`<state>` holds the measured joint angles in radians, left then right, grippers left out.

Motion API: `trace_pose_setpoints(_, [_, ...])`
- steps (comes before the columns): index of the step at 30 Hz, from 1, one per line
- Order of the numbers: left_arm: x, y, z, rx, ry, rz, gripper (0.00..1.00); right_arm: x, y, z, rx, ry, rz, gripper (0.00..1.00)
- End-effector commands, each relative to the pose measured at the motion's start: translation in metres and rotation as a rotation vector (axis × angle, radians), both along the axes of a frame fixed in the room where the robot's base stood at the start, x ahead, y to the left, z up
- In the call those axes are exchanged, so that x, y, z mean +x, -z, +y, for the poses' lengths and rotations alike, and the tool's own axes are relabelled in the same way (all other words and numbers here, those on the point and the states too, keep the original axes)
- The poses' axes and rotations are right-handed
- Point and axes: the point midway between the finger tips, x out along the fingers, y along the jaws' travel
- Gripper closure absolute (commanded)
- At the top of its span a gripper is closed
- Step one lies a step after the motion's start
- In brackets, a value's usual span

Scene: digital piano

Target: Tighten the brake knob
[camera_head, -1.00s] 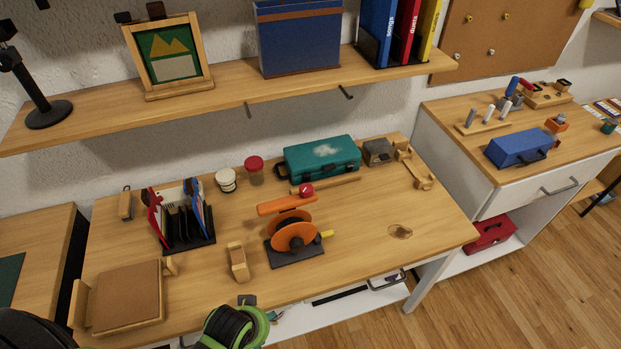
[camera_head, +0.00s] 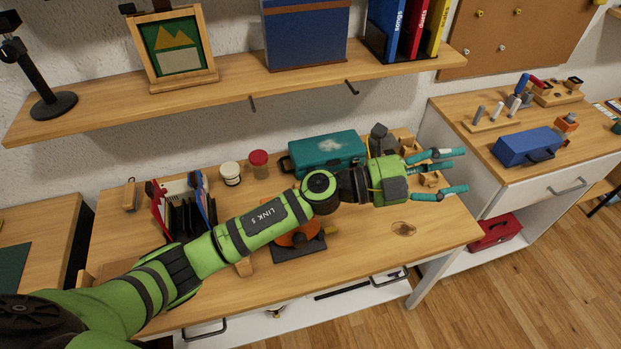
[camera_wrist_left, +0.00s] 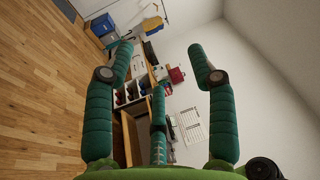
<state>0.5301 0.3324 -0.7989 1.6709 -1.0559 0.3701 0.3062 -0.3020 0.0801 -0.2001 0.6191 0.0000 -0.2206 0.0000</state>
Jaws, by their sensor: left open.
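The orange reel device (camera_head: 300,238) stands on its dark base on the wooden table. My left arm crosses in front of it and hides most of it, including the red knob on its top. A small yellow piece (camera_head: 332,231) shows at its right side. My left gripper (camera_head: 462,170) is open and empty, to the right of the device and above the table's right part, its fingers pointing right. In the left wrist view its fingers (camera_wrist_left: 160,60) are spread with nothing between them. My right gripper is not in view.
A teal case (camera_head: 325,153), a red-lidded jar (camera_head: 258,164) and a white jar (camera_head: 230,173) stand at the back. A letter rack (camera_head: 186,210) is on the left. The shelf (camera_head: 230,97) overhangs the back. The table's front right is clear.

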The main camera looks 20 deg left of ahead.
Motion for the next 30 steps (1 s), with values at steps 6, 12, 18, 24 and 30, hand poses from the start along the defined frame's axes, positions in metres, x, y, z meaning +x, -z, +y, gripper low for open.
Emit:
trace_pose_setpoints(6, [-0.016, 0.078, 0.015, 0.698, 0.42, -0.233, 0.43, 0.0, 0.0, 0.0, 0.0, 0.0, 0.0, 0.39])
trace_pose_setpoints(12, [0.024, 0.119, 0.145, 1.374, 0.558, -0.158, 0.43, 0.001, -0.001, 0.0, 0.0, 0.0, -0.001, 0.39])
trace_pose_setpoints(18, [0.047, 0.102, 0.24, 1.733, 0.541, -0.003, 0.43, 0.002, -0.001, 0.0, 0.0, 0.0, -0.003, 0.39])
trace_pose_setpoints(24, [0.048, 0.108, 0.256, 1.791, 0.536, 0.035, 0.43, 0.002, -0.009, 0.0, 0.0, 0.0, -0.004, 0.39])
trace_pose_setpoints(30, [0.047, 0.139, 0.255, 1.786, 0.539, 0.035, 0.43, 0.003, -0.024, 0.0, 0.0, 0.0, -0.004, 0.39])
